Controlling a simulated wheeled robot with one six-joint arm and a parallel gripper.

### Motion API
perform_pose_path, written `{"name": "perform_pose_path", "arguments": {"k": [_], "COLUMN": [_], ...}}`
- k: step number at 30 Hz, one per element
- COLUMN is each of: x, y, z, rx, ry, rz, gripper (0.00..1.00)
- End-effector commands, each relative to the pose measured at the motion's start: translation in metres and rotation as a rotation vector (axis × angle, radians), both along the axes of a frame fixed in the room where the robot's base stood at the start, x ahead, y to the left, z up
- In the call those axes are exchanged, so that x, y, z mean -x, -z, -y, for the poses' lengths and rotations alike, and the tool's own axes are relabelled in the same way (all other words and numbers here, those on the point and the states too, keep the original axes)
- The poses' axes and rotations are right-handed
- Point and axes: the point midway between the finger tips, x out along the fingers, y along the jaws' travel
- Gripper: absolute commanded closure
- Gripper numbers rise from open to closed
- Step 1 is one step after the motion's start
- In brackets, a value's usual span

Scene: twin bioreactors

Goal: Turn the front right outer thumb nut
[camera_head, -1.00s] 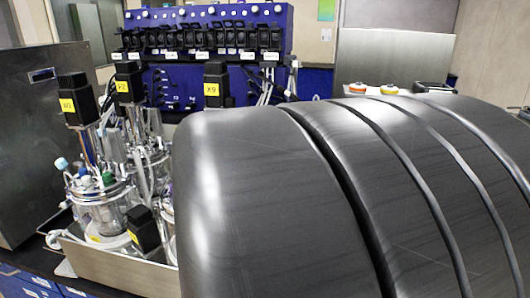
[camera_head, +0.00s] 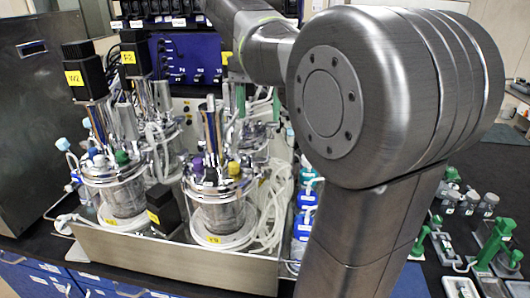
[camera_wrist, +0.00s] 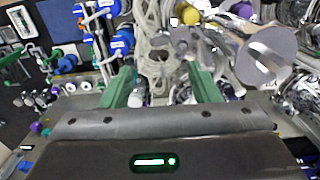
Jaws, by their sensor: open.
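The front right vessel (camera_head: 218,212) stands in a steel tray (camera_head: 160,252), with purple and yellow caps and a steel shaft on its lid. I cannot pick out the outer thumb nut among the small lid fittings. My gripper (camera_wrist: 163,82) shows two green fingers, open and apart, with clear tubing and small fittings beyond the gap. Nothing is seen held.
A front left vessel (camera_head: 112,195) stands beside it, with a black motor block (camera_head: 163,208) between them. Blue-capped bottles (camera_head: 305,210) stand to the right of the tray. Several green-handled fittings (camera_head: 495,240) lie on the dark bench at right. Loose tubing (camera_head: 275,200) hangs near the vessel.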

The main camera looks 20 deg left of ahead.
Motion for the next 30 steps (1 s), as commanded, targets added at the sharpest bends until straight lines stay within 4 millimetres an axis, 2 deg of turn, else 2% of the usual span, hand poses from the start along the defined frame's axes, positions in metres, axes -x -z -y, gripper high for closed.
{"name": "perform_pose_path", "arguments": {"k": [9, 15, 21, 30], "x": [0.000, 0.000, 0.000, 0.000], "y": [0.063, 0.096, 0.113, 0.116], "z": [0.001, 0.001, 0.001, 0.000], "rx": [0.003, 0.001, 0.000, -0.001], "ry": [0.001, 0.002, 0.002, 0.002], "rz": [-0.003, -0.002, 0.000, 0.001], "gripper": [0.44, 0.44, 0.44, 0.44]}}
